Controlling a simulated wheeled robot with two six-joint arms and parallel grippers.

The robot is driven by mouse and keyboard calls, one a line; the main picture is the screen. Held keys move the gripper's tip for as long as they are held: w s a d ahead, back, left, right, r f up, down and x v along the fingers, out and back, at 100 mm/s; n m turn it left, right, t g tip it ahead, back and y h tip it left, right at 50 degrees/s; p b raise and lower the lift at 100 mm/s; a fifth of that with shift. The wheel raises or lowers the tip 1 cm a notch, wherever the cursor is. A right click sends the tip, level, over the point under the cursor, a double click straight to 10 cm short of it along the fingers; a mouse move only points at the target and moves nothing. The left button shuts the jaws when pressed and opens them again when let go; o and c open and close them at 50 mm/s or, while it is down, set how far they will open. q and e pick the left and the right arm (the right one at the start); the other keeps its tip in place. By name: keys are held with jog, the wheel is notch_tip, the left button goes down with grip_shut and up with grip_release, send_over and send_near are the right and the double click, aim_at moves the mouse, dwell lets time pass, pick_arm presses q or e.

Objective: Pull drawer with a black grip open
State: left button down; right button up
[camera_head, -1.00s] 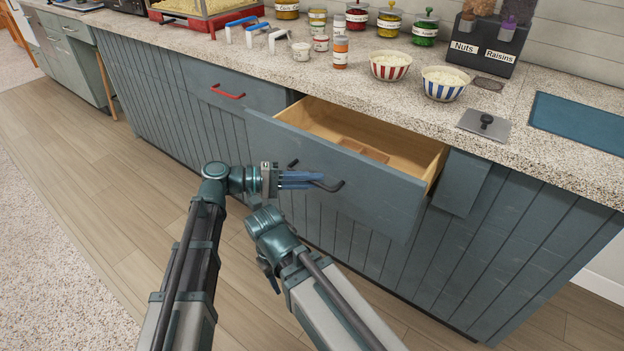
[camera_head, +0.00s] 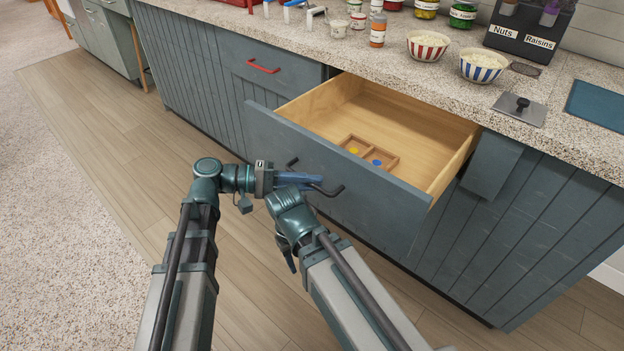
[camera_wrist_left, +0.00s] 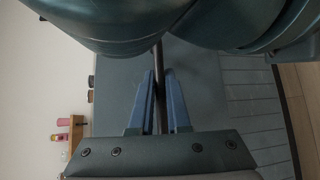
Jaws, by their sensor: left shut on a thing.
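The blue-grey drawer (camera_head: 345,190) with a black grip (camera_head: 330,191) stands well out from the counter. Its wooden inside shows, with a small divided tray (camera_head: 368,156) holding a yellow and a blue round piece. My left gripper (camera_head: 302,179) is shut on the black grip at the drawer front. In the left wrist view the dark bar of the grip runs between the blue fingers (camera_wrist_left: 160,105). My right arm's end (camera_head: 290,215) is just in front of the drawer, below the grip; its fingers are not clearly seen.
A closed drawer with a red grip (camera_head: 263,66) is to the left. The speckled countertop (camera_head: 450,85) above holds striped bowls (camera_head: 428,46), jars and a dispenser (camera_head: 527,30). Open wooden floor (camera_head: 110,150) lies to the left.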

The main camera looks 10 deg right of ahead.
pick_arm(q)
jog(key=c, duration=0.9)
grip_release()
jog(key=a, duration=0.4)
jog(key=w+a+r+p, duration=0.1)
jog(key=a, duration=0.4)
jog(key=a+r+p, duration=0.1)
jog(key=a, duration=0.3)
jog(key=shift+w+a, duration=0.3)
jog(key=shift+w, duration=0.1)
jog(key=shift+f, duration=0.15)
